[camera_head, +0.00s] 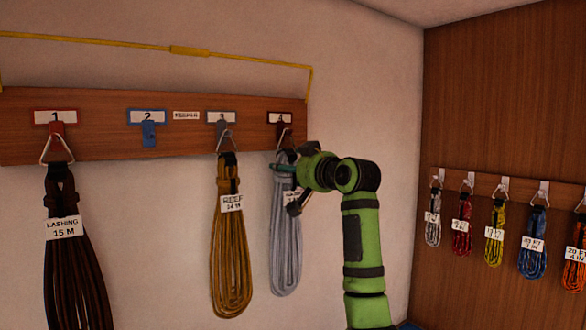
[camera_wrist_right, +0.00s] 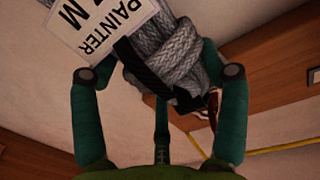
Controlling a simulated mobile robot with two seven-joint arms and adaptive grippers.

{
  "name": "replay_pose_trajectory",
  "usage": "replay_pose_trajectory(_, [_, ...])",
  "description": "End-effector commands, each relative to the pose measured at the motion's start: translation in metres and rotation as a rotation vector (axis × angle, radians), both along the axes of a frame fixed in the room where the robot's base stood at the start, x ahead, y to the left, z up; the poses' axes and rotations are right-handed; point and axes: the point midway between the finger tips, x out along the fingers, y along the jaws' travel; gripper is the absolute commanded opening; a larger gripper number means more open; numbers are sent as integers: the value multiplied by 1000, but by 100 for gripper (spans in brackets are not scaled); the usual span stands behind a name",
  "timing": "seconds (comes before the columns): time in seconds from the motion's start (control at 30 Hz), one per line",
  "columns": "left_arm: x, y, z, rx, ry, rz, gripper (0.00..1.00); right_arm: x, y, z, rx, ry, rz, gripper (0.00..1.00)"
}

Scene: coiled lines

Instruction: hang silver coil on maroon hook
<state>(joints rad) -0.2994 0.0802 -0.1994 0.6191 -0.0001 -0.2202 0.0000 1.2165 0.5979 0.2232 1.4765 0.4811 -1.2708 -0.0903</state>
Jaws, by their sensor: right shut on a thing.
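The silver coil (camera_head: 286,250) hangs upright at the right end of the wooden board, with a metal ring at its top. The ring overlaps the maroon hook (camera_head: 283,129) under label 4; I cannot tell whether it is seated on the hook. My right gripper (camera_head: 286,185) is shut around the upper part of the silver coil, just below the board. In the right wrist view the teal fingers (camera_wrist_right: 160,85) flank the grey rope (camera_wrist_right: 172,50) and its black strap. A white "PAINTER" tag (camera_wrist_right: 103,28) lies beside it. My left gripper is out of view.
A dark coil tagged "LASHING" (camera_head: 75,270) hangs on the red hook (camera_head: 57,130). The blue hook (camera_head: 149,134) is empty. A tan coil (camera_head: 231,265) hangs on the grey hook, close left of the silver one. Several small coils hang on the right wall.

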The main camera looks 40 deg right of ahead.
Motion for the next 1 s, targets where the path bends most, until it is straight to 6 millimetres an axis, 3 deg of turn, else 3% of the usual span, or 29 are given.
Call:
replay_pose_trajectory(0.2, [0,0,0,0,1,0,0,-1,0,3,-1,-7,-1,16])
replay_pose_trajectory(0.23, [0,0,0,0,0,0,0,-1,0,3,-1,-7,-1,87])
replay_pose_trajectory(0.27, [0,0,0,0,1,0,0,-1,0,3,-1,-7,-1,99])
replay_pose_trajectory(0.73, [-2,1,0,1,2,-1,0,-4,0,-1,-1,2,-1,100])
replay_pose_trajectory(0.87, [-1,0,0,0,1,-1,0,-19,3,1,-3,0,-2,100])
replay_pose_trajectory(1.0, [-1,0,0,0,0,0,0,-47,8,2,-5,-3,-3,100])
